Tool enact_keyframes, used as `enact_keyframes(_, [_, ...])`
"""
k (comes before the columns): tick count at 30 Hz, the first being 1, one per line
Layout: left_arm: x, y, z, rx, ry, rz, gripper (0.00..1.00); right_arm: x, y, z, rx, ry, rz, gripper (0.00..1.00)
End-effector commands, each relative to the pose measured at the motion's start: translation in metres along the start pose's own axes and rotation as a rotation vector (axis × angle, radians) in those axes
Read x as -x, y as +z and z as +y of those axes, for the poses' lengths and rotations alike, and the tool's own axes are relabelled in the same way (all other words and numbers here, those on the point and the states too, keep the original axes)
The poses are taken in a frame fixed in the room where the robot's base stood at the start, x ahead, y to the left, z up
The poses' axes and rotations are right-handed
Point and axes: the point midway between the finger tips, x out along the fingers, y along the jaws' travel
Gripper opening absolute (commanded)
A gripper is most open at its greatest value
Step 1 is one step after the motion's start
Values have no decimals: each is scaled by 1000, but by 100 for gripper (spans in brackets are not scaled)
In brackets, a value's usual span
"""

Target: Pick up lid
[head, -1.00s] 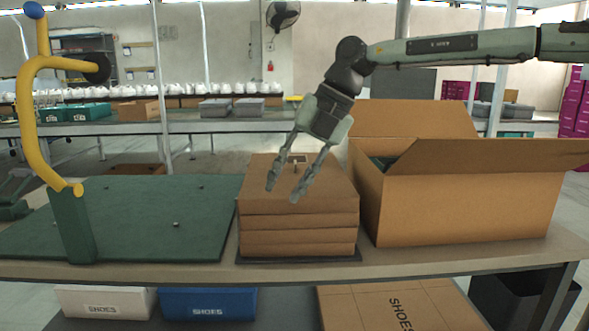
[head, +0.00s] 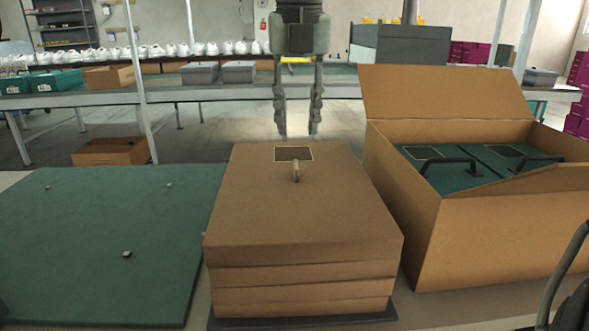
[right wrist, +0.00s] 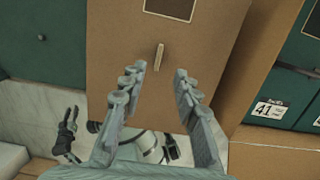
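A stack of brown cardboard lids (head: 300,215) stands on a dark base on the table. The top lid has a small upright tan handle (head: 296,171) and a dark label patch. My right gripper (head: 298,132) points down with its fingers apart and empty, above the far end of the stack in the head view. In the right wrist view, the handle (right wrist: 158,57) lies just beyond the open fingertips (right wrist: 155,76), not between them. My left gripper is outside the head view; a dark gripper-like part shows small in the right wrist view (right wrist: 70,135), its opening unclear.
A large open carton (head: 510,235) stands close on the right, its flaps up, holding green boxes with black handles. A green board (head: 105,245) with small studs lies on the left. A far bench (head: 250,90) carries shoes and bins.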

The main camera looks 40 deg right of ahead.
Motion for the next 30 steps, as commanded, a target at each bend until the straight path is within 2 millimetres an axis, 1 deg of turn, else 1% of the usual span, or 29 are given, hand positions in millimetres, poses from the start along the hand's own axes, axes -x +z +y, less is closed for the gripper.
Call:
enact_keyframes(8, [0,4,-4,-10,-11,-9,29,-28,-1,0,2,-4,3,31])
enact_keyframes(12, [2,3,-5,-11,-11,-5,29,-48,-3,1,2,-4,6,31])
enact_keyframes(15, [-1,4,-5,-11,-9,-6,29,-64,-4,1,1,-4,5,31])
enact_keyframes(18, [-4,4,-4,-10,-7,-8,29,-74,-3,1,1,-2,3,31])
enact_keyframes(21, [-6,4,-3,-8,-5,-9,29,-77,-3,1,0,-2,1,31])
enact_keyframes(26, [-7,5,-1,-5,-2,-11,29,-77,-3,1,0,-2,0,31])
enact_keyframes(28, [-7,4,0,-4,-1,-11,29,-77,-3,1,0,-2,0,25])
enact_keyframes(30, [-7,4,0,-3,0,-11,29,-77,-3,1,0,-2,0,16])
